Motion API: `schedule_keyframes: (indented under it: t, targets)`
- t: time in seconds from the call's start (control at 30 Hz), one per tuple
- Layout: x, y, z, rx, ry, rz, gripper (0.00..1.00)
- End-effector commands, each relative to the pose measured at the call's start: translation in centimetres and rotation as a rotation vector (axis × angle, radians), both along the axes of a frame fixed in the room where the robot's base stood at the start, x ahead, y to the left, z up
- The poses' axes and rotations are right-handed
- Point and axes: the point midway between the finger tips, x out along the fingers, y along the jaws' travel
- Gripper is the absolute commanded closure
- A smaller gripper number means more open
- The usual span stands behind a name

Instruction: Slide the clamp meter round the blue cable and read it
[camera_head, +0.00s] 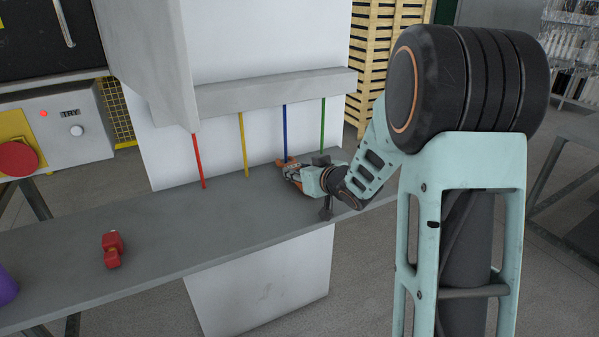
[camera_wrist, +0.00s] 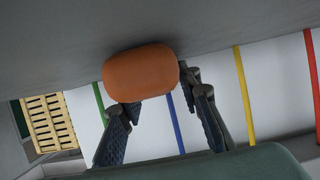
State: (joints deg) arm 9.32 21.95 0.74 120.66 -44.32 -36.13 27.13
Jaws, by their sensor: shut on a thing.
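The blue cable (camera_head: 285,130) hangs from a grey overhead beam down towards the bench, between the yellow and green cables. My gripper (camera_head: 298,174) is low over the bench at its lower end. It is shut on an orange body, which I take for the clamp meter (camera_head: 281,163). In the wrist view, the rounded orange clamp meter (camera_wrist: 140,72) sits between the fingers of my gripper (camera_wrist: 160,95), and the blue cable (camera_wrist: 175,122) runs behind it. Any jaw of the meter is hidden, so I cannot tell whether it encircles the cable. No reading is visible.
The red cable (camera_head: 198,160), yellow cable (camera_head: 243,145) and green cable (camera_head: 322,125) hang alongside. A red object (camera_head: 112,250) and a purple object (camera_head: 6,287) are on the grey bench (camera_head: 180,235). The bench between the red object and my gripper is clear.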

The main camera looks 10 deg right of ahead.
Motion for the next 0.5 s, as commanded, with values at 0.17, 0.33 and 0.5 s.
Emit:
schedule_keyframes:
  t: [0.17, 0.33, 0.5]
  targets:
    - [0.04, 0.03, 0.09, 0.001, -0.002, 0.0, 1.0]
    - [0.03, 0.03, 0.07, 0.0, -0.001, 0.0, 0.56]
    - [0.01, 0.01, 0.04, 0.0, -0.001, 0.0, 0.48]
